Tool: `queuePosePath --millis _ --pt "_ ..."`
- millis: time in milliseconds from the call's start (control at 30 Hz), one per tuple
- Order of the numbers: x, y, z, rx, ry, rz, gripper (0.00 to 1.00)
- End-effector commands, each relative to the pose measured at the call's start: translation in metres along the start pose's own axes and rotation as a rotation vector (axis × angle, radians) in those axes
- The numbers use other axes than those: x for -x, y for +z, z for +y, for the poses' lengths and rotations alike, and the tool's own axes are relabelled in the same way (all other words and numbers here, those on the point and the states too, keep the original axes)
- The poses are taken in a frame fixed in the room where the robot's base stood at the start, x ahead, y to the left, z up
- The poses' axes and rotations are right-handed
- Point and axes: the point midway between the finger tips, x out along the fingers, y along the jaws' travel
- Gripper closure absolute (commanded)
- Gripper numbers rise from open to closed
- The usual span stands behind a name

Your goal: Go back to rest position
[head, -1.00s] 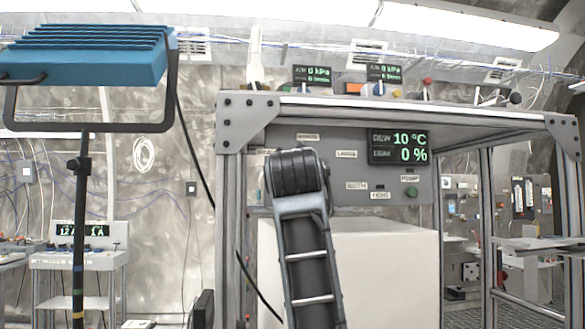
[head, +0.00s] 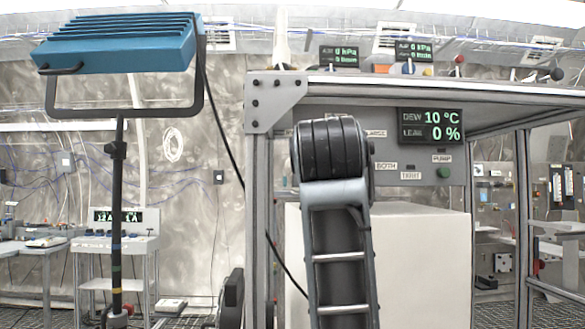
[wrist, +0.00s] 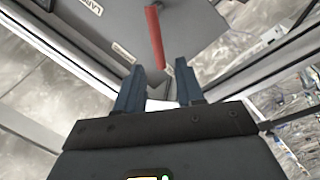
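My gripper (wrist: 160,90) shows in the wrist view with its two dark blue fingers apart and nothing between them. Beyond the fingertips, a red bar-shaped handle (wrist: 155,38) stands out on the grey panel (wrist: 190,25); the fingers look apart from it. In the head view my arm rises in front of the grey control panel (head: 388,150) and the white block under it (head: 425,240). The gripper itself is not visible in the head view.
A metal frame (head: 262,200) with a top shelf surrounds the panel. A blue lamp (head: 118,45) on a black stand is at the left. A small bench (head: 115,245) with a readout stands behind it. Racks (head: 560,235) are at the right.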

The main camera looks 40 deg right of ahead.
Motion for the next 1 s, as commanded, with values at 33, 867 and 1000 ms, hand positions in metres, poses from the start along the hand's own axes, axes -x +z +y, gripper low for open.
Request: queuePosePath --millis 33,867,1000 --pt "0.000 0.000 0.000 0.000 0.000 0.000 0.62" --pt "0.067 0.109 -0.204 -0.056 -0.246 0.141 0.62" --pt "0.101 0.141 -0.244 -0.096 -0.318 0.167 0.62"
